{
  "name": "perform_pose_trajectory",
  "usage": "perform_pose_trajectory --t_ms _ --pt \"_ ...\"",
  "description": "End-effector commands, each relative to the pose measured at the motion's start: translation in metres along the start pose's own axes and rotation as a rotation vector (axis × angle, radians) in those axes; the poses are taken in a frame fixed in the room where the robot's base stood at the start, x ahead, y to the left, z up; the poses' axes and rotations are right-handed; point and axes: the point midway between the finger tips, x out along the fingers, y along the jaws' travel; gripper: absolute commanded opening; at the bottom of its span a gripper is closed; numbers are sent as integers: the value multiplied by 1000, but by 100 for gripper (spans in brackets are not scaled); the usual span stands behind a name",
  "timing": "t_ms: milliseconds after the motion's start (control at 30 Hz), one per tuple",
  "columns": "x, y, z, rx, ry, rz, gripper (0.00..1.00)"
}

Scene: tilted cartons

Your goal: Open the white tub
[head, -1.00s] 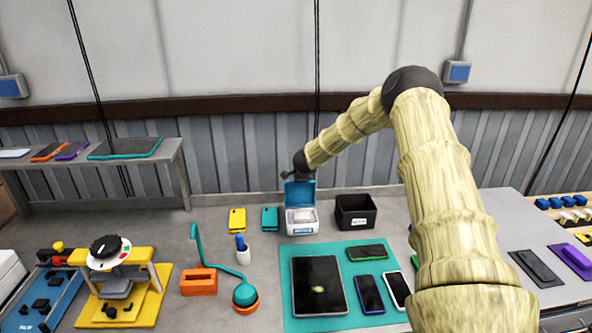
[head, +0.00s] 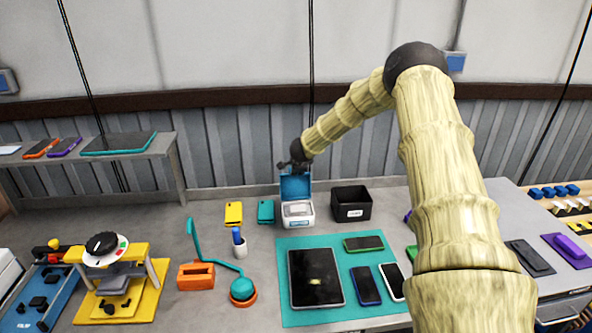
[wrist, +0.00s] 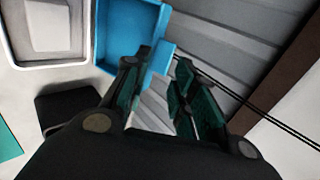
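The white tub (head: 298,221) stands on the grey bench, with its blue lid (head: 295,187) standing up at the back and the inside showing. In the wrist view the tub (wrist: 13,52) is at the upper left, with a pale block inside, and the lid (wrist: 118,62) is right of it. My gripper (head: 291,163) is just above and behind the lid's top edge. In the wrist view my gripper (wrist: 162,88) has a gap between its dark green-padded fingers and nothing in it. The left finger overlaps the lid's edge; I cannot tell whether they touch.
A black bin (head: 352,214) stands close right of the tub. Yellow (head: 233,213) and teal (head: 266,211) cases lie to its left. A teal mat (head: 300,318) with a tablet and phones lies in front. The corrugated wall (head: 240,155) is behind.

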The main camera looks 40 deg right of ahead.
Motion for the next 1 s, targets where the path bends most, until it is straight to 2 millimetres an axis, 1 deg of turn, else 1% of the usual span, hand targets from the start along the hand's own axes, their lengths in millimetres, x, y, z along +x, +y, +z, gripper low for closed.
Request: perform_pose_trajectory --t_ms 100,600,800,1000 --pt "-15 -1 0 0 -1 -1 27" --pt "-72 0 -1 0 -2 0 27" --pt "-85 0 -1 0 -2 1 27" --pt "-90 0 -2 0 -1 1 27"
